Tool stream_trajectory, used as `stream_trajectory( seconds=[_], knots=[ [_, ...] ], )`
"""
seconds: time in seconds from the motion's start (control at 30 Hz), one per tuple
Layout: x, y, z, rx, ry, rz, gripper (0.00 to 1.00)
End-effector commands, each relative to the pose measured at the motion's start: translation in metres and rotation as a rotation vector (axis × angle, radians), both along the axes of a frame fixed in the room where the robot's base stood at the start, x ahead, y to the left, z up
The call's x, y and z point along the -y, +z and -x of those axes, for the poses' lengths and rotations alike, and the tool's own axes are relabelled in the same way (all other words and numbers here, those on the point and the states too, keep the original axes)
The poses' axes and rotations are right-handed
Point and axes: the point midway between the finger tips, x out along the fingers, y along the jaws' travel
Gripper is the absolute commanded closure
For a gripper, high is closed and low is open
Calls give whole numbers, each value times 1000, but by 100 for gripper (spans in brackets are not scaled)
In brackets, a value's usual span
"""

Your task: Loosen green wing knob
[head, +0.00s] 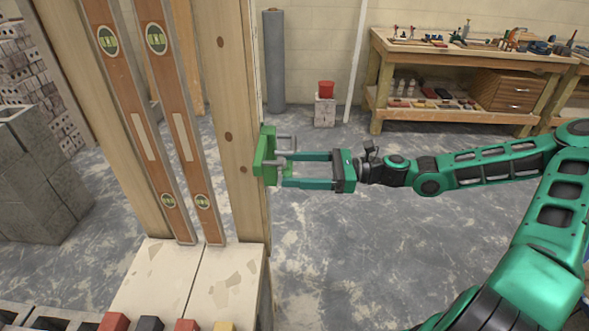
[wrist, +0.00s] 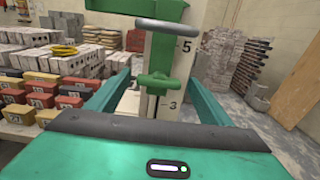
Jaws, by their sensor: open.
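The green wing knob (wrist: 160,83) shows in the wrist view in front of a pale scale strip (wrist: 172,104) with black numbers, 5 and 3 among them. A green slider body and a grey bar handle (wrist: 181,25) sit above the knob. In the head view, the green bracket (head: 263,156) is fixed to the side of a wooden post. My gripper (head: 284,170) points left at the bracket, with its jaws open. Its fingers lie on either side of the knob in the wrist view (wrist: 160,90). I cannot tell whether either finger touches the knob.
The wooden post (head: 235,120) with two spirit levels (head: 170,95) stands left of my gripper. A workbench (head: 455,55) with tools is at the back right. The wrist view shows stacked bricks (wrist: 45,95) at left. The floor below my arm is clear.

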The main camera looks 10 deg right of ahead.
Motion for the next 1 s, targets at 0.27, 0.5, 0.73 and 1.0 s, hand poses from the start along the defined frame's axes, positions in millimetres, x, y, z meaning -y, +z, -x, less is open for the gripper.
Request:
stream_trajectory(
  seconds=[0.27, 0.5, 0.73, 1.0],
  knots=[
    [0, 0, 0, 0, 0, 0, 46],
    [-1, 0, -1, 2, -2, 0, 68],
    [0, 0, -1, 43, -2, 9, 68],
    [0, 0, -2, 207, -3, 43, 68]
  ],
)
